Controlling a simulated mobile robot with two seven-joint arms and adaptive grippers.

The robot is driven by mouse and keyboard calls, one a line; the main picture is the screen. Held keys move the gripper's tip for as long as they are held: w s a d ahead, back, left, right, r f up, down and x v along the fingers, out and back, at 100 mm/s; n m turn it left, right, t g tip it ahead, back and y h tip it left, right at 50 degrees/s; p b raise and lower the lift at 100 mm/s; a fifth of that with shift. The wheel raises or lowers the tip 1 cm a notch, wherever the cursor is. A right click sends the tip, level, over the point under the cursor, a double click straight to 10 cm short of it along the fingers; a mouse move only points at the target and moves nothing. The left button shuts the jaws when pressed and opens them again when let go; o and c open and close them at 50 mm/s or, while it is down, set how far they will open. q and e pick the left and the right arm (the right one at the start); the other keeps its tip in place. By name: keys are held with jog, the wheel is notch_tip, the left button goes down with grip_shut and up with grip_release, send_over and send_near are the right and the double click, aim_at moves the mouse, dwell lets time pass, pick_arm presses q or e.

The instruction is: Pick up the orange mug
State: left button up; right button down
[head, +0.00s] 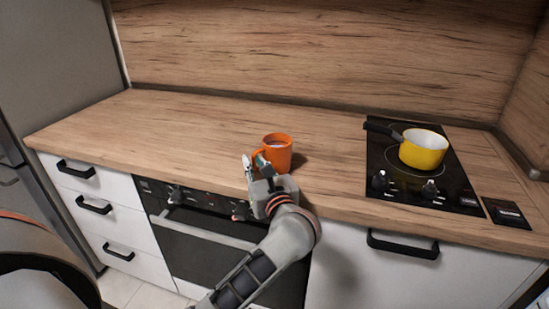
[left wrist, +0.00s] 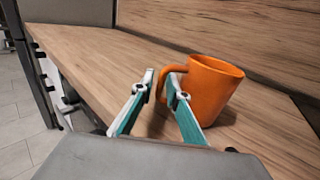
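The orange mug (head: 279,150) stands upright on the wooden counter near its front edge, its handle toward the left. It also shows in the left wrist view (left wrist: 213,92), with the handle (left wrist: 164,82) close to the fingertips. My left gripper (head: 256,163) is at the handle side of the mug, its two fingers apart. In the left wrist view the fingers (left wrist: 160,82) have a gap between them, and the handle's outer part shows at that gap, partly hidden by the right finger. I cannot tell whether they touch. My right gripper is not in view.
A black cooktop (head: 384,168) with a yellow pot (head: 425,150) stands to the right on the counter (head: 190,125). The pot's dark handle points left. The wooden splashback (head: 300,50) rises behind. The counter left of the mug is clear. Drawers and an oven (head: 215,245) lie below.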

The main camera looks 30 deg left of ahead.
pick_arm(q)
jog(key=shift+w+a, duration=0.15)
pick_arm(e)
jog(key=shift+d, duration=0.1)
pick_arm(q)
jog(key=shift+r, duration=0.1)
grip_shut()
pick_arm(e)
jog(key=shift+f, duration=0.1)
pick_arm(q)
jog(key=shift+r, duration=0.15)
